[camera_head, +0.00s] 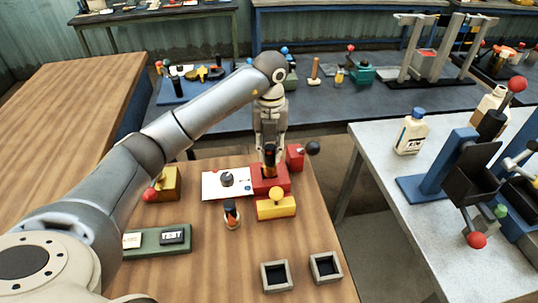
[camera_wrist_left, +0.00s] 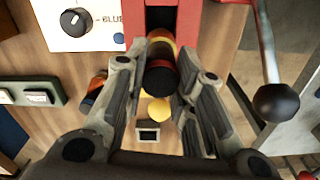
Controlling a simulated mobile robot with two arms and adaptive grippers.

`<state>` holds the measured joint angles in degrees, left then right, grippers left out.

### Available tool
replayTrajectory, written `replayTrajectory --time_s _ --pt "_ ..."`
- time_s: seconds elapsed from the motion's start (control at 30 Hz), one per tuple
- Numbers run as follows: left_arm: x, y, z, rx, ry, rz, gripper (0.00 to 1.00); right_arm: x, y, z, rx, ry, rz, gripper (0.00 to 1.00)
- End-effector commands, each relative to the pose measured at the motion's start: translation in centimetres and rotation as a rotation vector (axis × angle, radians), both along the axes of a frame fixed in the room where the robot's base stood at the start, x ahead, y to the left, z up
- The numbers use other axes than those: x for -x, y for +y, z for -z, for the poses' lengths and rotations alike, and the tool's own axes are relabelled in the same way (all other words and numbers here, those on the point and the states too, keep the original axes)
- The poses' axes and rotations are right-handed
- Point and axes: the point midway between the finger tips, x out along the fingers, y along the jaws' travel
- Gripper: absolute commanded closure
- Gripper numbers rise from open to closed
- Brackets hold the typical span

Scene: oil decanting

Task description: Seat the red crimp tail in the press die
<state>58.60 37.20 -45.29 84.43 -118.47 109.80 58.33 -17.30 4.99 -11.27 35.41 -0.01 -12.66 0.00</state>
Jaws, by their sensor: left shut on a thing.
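My left gripper (camera_head: 270,150) points down over the red press (camera_head: 268,184) on the wooden table. It is shut on a dark cylindrical piece with a red band and a yellow-orange part, which I take as the red crimp tail (camera_head: 270,158). In the left wrist view the tail (camera_wrist_left: 160,75) sits between the fingers (camera_wrist_left: 158,95). The press's red frame and dark slot (camera_wrist_left: 162,16) lie just beyond it. I cannot tell whether the tail's end is inside the slot or above it. My right gripper is not in view.
A lever with a black ball (camera_head: 313,148) stands right of the press. A yellow block (camera_head: 276,208) and a dark-and-orange piece (camera_head: 231,214) stand in front. A white dial panel (camera_head: 222,190) lies left. Two grey square sockets (camera_head: 325,267) are near the front edge.

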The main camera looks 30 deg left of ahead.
Motion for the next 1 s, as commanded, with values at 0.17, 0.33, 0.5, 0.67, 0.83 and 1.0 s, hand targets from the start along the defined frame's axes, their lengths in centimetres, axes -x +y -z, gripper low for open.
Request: replayTrajectory --time_s 0.17,0.33,0.5,0.67,0.83,1.0 --pt "-1.2 0.8 1.5 0.000 -0.001 0.000 1.00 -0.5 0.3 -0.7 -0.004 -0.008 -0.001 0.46" --pt "-1.7 1.3 2.7 0.000 0.002 0.000 1.00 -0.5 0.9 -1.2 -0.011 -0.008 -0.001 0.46" --pt "-1.7 1.2 4.9 0.000 0.001 0.001 1.00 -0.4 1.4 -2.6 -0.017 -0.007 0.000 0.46" --pt "-1.8 1.2 5.5 0.000 -0.004 0.001 1.00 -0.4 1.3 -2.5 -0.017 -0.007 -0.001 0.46" --pt "-1.8 1.2 5.5 0.000 -0.004 0.001 1.00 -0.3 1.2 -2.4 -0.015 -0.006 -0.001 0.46" --pt "-1.7 1.2 5.8 0.000 -0.002 0.001 0.68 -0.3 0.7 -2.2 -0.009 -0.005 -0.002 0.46"
